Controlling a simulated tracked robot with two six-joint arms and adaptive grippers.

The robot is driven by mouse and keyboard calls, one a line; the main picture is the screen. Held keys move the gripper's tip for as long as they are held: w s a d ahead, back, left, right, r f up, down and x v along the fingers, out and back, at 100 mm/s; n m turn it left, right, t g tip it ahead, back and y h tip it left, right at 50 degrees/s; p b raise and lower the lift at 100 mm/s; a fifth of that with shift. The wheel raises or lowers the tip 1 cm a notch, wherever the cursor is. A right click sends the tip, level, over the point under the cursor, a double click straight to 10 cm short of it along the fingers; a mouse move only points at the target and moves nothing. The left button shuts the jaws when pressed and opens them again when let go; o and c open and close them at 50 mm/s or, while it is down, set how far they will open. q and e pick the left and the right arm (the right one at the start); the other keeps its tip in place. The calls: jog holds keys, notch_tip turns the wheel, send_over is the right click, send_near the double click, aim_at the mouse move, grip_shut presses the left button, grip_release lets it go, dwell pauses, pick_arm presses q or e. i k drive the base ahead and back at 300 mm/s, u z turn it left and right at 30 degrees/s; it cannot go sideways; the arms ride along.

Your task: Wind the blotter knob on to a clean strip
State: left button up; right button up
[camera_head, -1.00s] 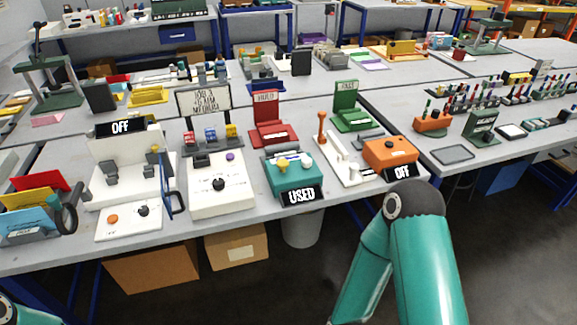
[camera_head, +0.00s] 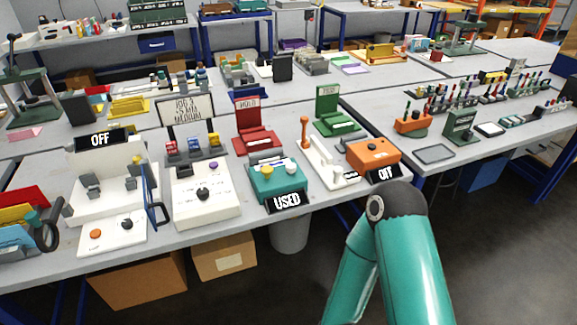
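The blotter is a teal box (camera_head: 277,190) near the front edge of the bench. It has a yellow knob (camera_head: 266,172) on top at left and a white knob (camera_head: 291,167) at right. A black sign reading USED (camera_head: 287,203) is on its front. My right arm stands in front of the bench at the lower right, its elbow below the orange box. Neither gripper shows, so I cannot see what they hold.
Left of the blotter is a white control box with a black knob (camera_head: 203,194), then a white machine with an OFF sign (camera_head: 100,141). Right are an orange box (camera_head: 373,154) and a red-orange lever (camera_head: 304,130). A grey bin (camera_head: 289,235) stands below.

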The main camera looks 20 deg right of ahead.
aim_at(290, 167)
jog(key=z, duration=1.7)
jog(key=i, duration=0.1)
jog(key=u, duration=3.1)
jog(key=k, duration=0.95)
jog(key=z, duration=1)
jog(key=i, duration=0.95)
jog(key=z, duration=0.05)
